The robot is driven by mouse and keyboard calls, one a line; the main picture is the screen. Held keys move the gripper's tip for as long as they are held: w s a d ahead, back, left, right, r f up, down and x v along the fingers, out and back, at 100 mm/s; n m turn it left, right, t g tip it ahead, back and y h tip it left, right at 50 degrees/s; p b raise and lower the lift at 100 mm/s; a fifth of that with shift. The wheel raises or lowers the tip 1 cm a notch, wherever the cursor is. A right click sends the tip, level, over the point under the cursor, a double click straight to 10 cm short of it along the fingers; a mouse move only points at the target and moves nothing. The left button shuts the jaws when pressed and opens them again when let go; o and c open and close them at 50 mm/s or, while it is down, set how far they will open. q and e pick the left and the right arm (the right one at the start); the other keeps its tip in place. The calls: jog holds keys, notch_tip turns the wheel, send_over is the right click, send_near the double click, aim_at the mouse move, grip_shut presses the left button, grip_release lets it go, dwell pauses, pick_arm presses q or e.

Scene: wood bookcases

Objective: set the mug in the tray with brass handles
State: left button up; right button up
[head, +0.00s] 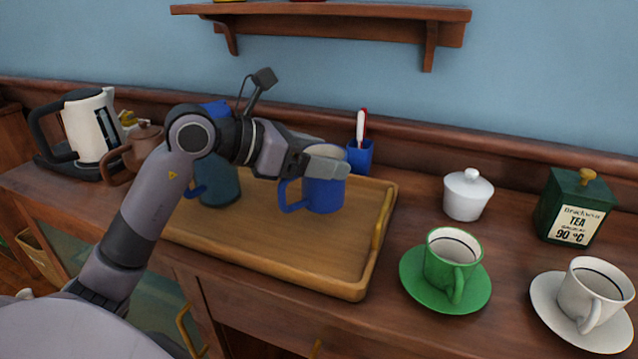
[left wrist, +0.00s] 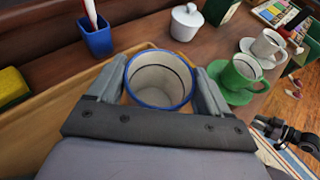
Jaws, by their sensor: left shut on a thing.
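The blue mug (head: 325,194) is upright at the right part of the wooden tray with brass handles (head: 270,258). Its handle points left in the head view. My left gripper (head: 326,165) is shut on the mug near its rim. In the left wrist view, the mug (left wrist: 159,82) is between both fingers, its pale inside empty. The mug's base is over the tray floor; I cannot tell if it touches. One brass handle (head: 382,220) shows at the tray's right end. In the left wrist view, a dark mechanical part at the right edge looks like my right arm; its fingers are unclear.
A dark teal mug (head: 219,182) is at the tray's left, partly behind my arm. A blue pen cup (head: 360,157) stands behind the tray. To the right are a green cup (head: 452,262) on a saucer, a white sugar bowl (head: 467,196), a white cup (head: 590,293) and a tea tin (head: 574,208).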

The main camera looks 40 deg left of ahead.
aim_at(303, 178)
pick_arm(q)
jog(key=shift+f+b, duration=0.4)
jog(key=shift+f, duration=1.65)
jog(key=shift+f, duration=0.25)
jog(key=o, duration=1.2)
jog(key=shift+c, duration=0.2)
jog(key=shift+r, duration=0.1)
